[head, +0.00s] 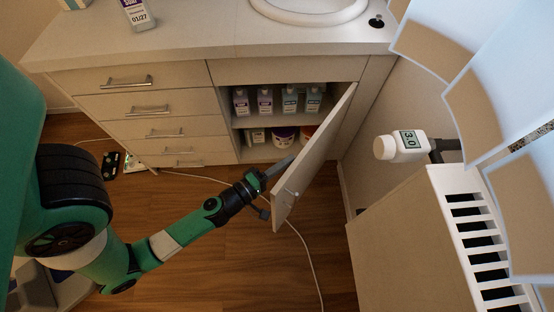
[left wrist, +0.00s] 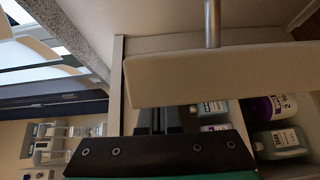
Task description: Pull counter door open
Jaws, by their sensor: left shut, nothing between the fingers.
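The pale counter door (head: 315,158) is swung well open on the right side of the counter. It also shows as a broad panel in the left wrist view (left wrist: 225,72). A small metal handle (head: 296,194) shows near its free edge. My left gripper (head: 281,167) is shut and empty, on the inner side of the door between it and the cupboard opening. Its tips are close to the panel; I cannot tell whether they touch. In the left wrist view the dark fingers (left wrist: 159,121) sit together below the door panel. My right gripper is not in view.
Bottles (head: 265,101) stand on the cupboard's upper shelf, with tubs (head: 284,136) below. Drawers (head: 150,110) are shut on the left. A radiator (head: 480,240) with a thermostat knob (head: 400,147) stands right of the door. A white cable (head: 308,250) crosses the wooden floor.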

